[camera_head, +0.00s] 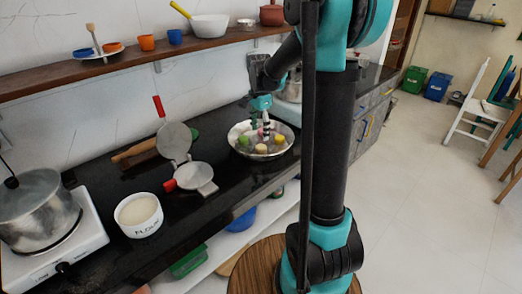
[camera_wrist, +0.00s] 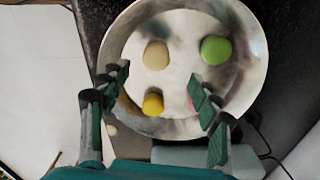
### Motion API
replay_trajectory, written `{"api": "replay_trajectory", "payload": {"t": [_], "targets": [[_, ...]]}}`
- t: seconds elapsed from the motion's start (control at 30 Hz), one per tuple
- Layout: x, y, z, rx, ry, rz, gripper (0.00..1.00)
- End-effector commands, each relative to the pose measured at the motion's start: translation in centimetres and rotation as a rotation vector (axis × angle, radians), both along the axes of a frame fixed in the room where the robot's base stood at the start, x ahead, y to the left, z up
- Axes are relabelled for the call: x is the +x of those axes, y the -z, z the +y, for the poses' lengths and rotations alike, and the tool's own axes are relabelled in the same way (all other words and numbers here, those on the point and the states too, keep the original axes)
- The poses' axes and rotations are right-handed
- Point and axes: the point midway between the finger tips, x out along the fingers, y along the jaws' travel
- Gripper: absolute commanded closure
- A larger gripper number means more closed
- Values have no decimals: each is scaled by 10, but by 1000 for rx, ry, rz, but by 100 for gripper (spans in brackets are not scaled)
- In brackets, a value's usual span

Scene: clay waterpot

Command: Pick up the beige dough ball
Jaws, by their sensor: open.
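The beige dough ball (camera_head: 261,149) sits in a wide metal bowl (camera_head: 235,131) on the black counter, at the bowl's near side. In the wrist view the beige ball (camera_wrist: 156,55) lies beyond my fingertips, near the middle between them sideways. My gripper (camera_wrist: 160,84) is open over the bowl (camera_wrist: 254,42), with nothing held between its fingers. In the head view my gripper (camera_head: 263,122) points down over the bowl, above the balls.
The bowl also holds a green ball (camera_wrist: 216,50), a yellow ball (camera_wrist: 153,103) and a pink ball (camera_wrist: 192,104), partly hidden by my right finger. Left of the bowl stand an open metal press (camera_head: 174,141) and a white flour tub (camera_head: 139,215). A shelf (camera_head: 140,57) runs above.

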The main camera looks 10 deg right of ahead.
Motion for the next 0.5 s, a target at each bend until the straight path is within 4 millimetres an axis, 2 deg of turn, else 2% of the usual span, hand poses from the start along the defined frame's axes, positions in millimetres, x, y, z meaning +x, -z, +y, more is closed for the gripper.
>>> {"api": "replay_trajectory", "payload": {"t": [0.27,0.5], "targets": [[-1,19,-1,0,0,0,37],[-5,52,-2,0,0,0,37]]}}
